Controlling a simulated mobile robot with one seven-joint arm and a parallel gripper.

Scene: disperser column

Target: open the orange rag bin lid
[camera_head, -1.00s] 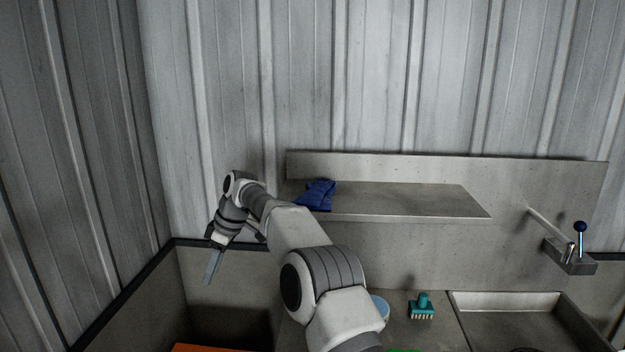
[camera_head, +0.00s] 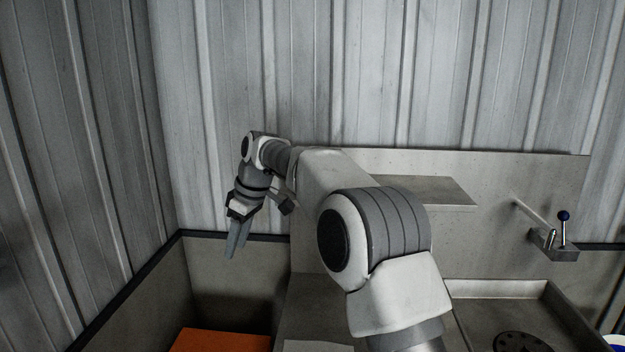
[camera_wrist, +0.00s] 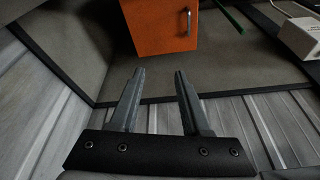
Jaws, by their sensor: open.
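The orange rag bin (camera_head: 220,341) stands low in the corner left of the sink counter; only its top shows at the bottom edge of the head view. In the wrist view the orange bin (camera_wrist: 155,28) is at the top, with a small metal handle (camera_wrist: 186,21) near its right edge. My gripper (camera_head: 237,247) hangs pointing down above and behind the bin. In the wrist view my gripper (camera_wrist: 157,75) has its two fingers apart with nothing between them, clear of the bin. The rest of the bin is out of frame.
A steel counter with a sink (camera_head: 510,310) is at the right, with a lever tap (camera_head: 556,245) above it. A shelf (camera_head: 430,190) is partly hidden by my arm. A green strip (camera_wrist: 229,15) and a white object (camera_wrist: 300,38) lie near the bin. Walls close the corner.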

